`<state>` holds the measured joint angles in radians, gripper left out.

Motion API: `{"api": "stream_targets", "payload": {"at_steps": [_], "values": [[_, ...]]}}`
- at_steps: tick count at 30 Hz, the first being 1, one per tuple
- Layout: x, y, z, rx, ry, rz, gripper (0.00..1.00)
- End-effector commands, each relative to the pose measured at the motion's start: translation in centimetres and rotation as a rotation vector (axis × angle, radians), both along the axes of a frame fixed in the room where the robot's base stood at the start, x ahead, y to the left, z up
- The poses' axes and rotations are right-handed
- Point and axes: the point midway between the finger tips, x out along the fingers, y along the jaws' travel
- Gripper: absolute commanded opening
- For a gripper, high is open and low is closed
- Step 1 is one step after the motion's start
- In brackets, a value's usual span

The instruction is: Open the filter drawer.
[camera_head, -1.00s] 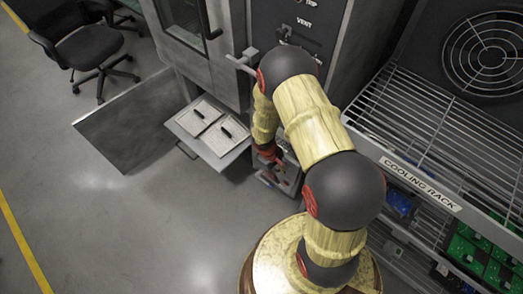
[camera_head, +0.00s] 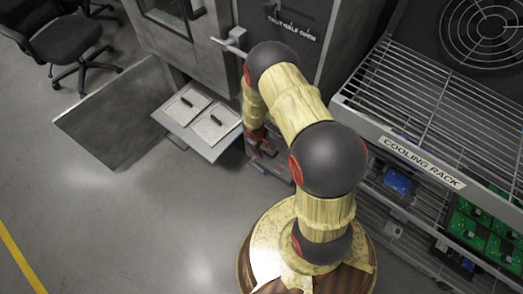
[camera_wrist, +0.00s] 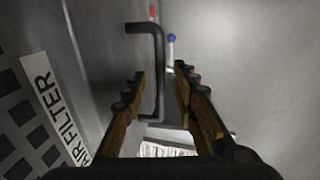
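In the head view a grey drawer or tray (camera_head: 222,148) sticks out from under the machine, holding two light flat panels with dark grips. A dark handle is on its front edge (camera_head: 177,143). My gripper (camera_head: 258,143) is low beside the machine, just right of this tray, partly hidden by my arm. In the wrist view my gripper (camera_wrist: 160,82) is open, its two fingers apart. A black bar handle (camera_wrist: 158,60) on a grey surface shows between and beyond the fingers; contact cannot be told. An "AIR FILTER" label (camera_wrist: 55,105) is at the left.
A grey open panel (camera_head: 112,112) stands left of the tray. The "COOLING RACK" shelving (camera_head: 422,163) is close on the right, with green and blue items below. An office chair (camera_head: 72,45) is at the back left. The floor at front left is clear.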

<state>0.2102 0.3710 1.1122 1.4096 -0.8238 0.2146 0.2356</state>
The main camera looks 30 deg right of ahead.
Motion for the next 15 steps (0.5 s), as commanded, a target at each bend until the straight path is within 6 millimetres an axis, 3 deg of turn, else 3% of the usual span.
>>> {"api": "stream_targets", "payload": {"at_steps": [9,15], "values": [[0.0,-0.06,-0.21,0.0,0.0,-0.001,0.28],[0.0,-0.06,-0.21,0.0,0.001,-0.001,0.17]]}}
